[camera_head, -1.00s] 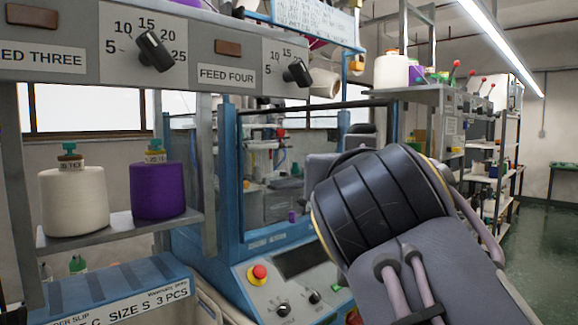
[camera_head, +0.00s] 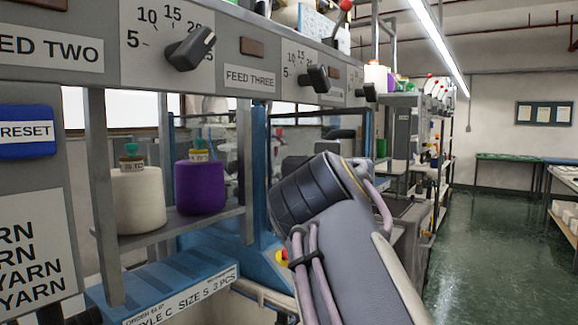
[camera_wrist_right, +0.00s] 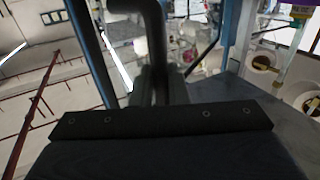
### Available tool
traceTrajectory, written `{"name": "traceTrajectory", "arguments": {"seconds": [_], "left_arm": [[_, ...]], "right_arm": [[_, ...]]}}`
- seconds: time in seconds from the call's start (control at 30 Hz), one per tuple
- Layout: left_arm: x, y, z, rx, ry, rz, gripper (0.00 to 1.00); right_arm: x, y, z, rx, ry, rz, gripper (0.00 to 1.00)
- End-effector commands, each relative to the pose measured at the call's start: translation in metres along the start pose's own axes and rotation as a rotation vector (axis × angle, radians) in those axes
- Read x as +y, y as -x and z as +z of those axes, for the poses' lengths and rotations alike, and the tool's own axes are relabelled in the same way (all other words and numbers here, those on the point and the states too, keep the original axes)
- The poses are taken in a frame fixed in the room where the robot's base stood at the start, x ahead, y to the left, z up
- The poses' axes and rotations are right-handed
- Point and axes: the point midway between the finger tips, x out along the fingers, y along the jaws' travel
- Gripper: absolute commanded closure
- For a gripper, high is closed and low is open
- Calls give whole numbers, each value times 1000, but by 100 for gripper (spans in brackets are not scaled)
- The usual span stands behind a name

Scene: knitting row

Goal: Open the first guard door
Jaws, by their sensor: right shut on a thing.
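The knitting machine has a blue post (camera_head: 259,170) in the head view, with dark rails of its guard behind my right arm. My right arm reaches in across the guard front and hides its own gripper and most of the door there. In the right wrist view my right gripper (camera_wrist_right: 157,88) is shut on a dark bent handle (camera_wrist_right: 156,35), which I take to be the guard door's. How far the door stands open cannot be told. My left gripper is in neither view.
A shelf (camera_head: 180,232) with a cream cone (camera_head: 138,200) and a purple cone (camera_head: 200,186) stands left of the machine. A feed panel with knobs (camera_head: 190,48) hangs above it. The green floor (camera_head: 490,240) of the aisle at right is clear.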

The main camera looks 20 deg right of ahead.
Motion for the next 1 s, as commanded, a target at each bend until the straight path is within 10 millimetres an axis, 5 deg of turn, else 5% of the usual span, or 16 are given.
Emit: {"name": "traceTrajectory", "arguments": {"seconds": [0.3, 0.33, 0.47, 0.77, 1.0], "left_arm": [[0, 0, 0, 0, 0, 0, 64], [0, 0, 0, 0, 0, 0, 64], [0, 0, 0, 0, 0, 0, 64], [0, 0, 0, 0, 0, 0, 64], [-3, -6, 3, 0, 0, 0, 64]], "right_arm": [[-2, 0, -4, 11, 2, -4, 100], [-2, 0, -4, 11, 2, -5, 84], [-1, 0, -3, 9, 1, -4, 67], [-1, 2, -2, 5, 1, -2, 67], [-2, 36, -1, 10, 2, -5, 67]]}}
